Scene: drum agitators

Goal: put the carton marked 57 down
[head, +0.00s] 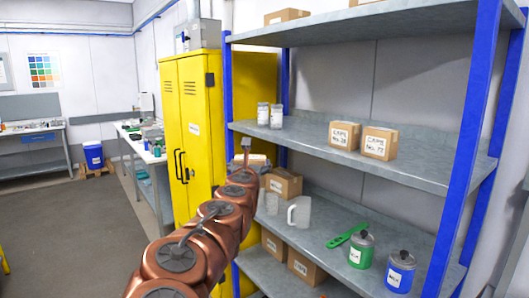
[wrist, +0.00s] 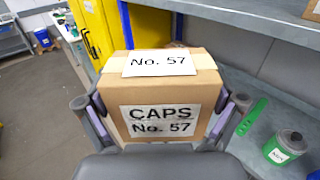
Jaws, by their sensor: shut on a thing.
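The carton marked 57 (wrist: 203,92) fills the middle of the wrist view. It is brown, with pale tape and a white "No. 57" label on top and a "CAPS No. 57" label on the near side. My gripper (wrist: 160,110) is shut on it, with one finger at each side. The carton looks roughly level; its underside is hidden. In the head view my arm reaches toward the shelf's left end and hides much of the grasp. A brown carton (head: 287,184) shows there beside the arm's end; its number is unreadable, so I cannot tell whether it is the held one.
The blue-post rack's upper shelf (head: 310,137) holds two white jars (head: 270,115) and cartons 28 (head: 344,136) and 72 (head: 380,143). A yellow cabinet (head: 192,110) stands left.

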